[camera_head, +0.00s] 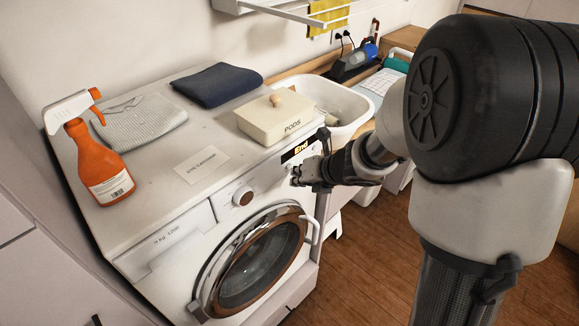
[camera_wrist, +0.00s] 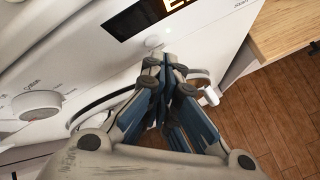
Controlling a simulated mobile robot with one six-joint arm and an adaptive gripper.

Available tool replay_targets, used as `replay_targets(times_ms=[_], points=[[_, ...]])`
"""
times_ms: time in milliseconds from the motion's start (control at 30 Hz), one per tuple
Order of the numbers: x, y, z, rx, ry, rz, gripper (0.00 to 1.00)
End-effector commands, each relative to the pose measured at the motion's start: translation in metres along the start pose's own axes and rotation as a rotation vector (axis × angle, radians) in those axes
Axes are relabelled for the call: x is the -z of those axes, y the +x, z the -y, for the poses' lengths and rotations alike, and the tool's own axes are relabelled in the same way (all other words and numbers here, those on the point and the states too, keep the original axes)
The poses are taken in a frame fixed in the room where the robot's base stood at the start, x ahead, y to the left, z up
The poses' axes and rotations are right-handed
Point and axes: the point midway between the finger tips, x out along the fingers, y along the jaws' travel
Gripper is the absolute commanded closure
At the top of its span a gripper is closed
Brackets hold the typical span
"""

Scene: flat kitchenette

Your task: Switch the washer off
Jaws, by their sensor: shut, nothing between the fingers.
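The white washer (camera_head: 160,225) stands at the left with its round door (camera_head: 262,262) closed. Its dark display (camera_head: 294,152) is lit and reads "End"; part of it also shows in the wrist view (camera_wrist: 140,18). A round dial (camera_head: 242,197) is left of the display, and it shows in the wrist view too (camera_wrist: 38,104). A small pale round button (camera_wrist: 153,42) lies below the display in the wrist view. My gripper (camera_head: 297,175) is shut and empty at the right end of the front panel. Its tips (camera_wrist: 165,62) appear just below the button; contact cannot be told.
On the washer top are an orange spray bottle (camera_head: 98,165), a grey cloth (camera_head: 140,122), a dark folded cloth (camera_head: 217,85), a PODS box (camera_head: 270,118) and a card (camera_head: 201,164). A white basin (camera_head: 345,108) stands behind. The wooden floor (camera_head: 350,265) in front is clear.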

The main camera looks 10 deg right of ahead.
Motion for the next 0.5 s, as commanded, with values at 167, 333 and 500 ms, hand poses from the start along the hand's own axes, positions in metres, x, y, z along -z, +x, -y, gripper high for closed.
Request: replay_targets(times_ms=[167,333,500], points=[[-0.0031,0.0045,-0.0030,0.000,0.000,0.000,1.00],[-0.0035,0.0048,-0.0033,0.000,0.001,0.000,1.00],[-0.0036,0.0048,-0.0035,0.000,0.000,0.000,1.00]])
